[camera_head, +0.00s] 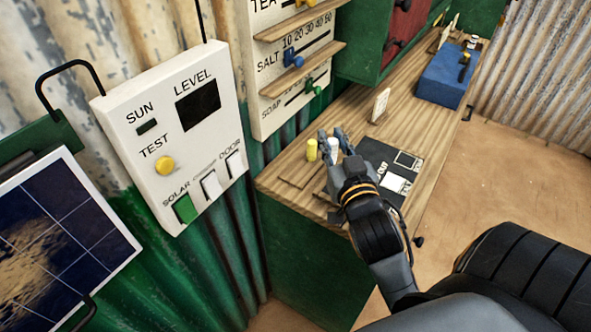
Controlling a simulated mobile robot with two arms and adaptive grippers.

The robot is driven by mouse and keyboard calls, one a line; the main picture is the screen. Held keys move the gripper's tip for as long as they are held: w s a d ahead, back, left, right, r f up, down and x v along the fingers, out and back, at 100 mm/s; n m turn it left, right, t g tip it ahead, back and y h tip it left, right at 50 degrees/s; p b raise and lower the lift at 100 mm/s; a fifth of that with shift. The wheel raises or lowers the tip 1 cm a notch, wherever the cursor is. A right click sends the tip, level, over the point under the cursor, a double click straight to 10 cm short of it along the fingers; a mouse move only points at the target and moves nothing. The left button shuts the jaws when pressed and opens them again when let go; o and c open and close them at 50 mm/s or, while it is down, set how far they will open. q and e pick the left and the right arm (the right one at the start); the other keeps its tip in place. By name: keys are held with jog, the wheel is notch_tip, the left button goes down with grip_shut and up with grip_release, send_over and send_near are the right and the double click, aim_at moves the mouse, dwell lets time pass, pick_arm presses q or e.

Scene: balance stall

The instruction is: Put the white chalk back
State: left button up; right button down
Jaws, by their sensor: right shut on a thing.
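The white chalk (333,146) is a short upright white cylinder near the left end of the wooden counter (358,122). My right gripper (335,143) reaches over the counter from the lower right and is shut on the white chalk, with a finger on either side. The chalk's lower end is hidden by the gripper, so I cannot tell whether it touches anything below. A yellow chalk (311,150) stands upright just left of the gripper, apart from it. My left gripper is not in view.
A dark board (377,153) with white cards lies right of the gripper. A small white card (380,105) stands behind it. A blue box (443,80) is farther along the counter. A price board with sliders (292,75) and a switch panel (172,128) are on the wall.

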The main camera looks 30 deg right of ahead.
jog(key=w+f, duration=0.2)
jog(key=w, duration=0.1)
jog(key=w+a+f, duration=0.1)
jog(key=w+f, duration=0.2)
jog(key=w+a+f, duration=0.1)
jog(key=w+f, duration=0.1)
jog(key=w, duration=0.1)
jog(key=shift+a+f+p, duration=0.1)
jog(key=shift+f+p, duration=0.1)
jog(key=shift+p, duration=0.15)
jog(key=shift+w+f, duration=0.15)
jog(key=shift+f, duration=1.65)
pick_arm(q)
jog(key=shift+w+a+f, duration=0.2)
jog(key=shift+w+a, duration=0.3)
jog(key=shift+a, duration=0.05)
pick_arm(e)
jog(key=shift+f+b, duration=0.15)
jog(key=shift+b, duration=0.15)
jog(key=c, duration=1.2)
grip_release()
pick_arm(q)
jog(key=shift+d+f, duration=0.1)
pick_arm(e)
jog(key=shift+r, duration=0.25)
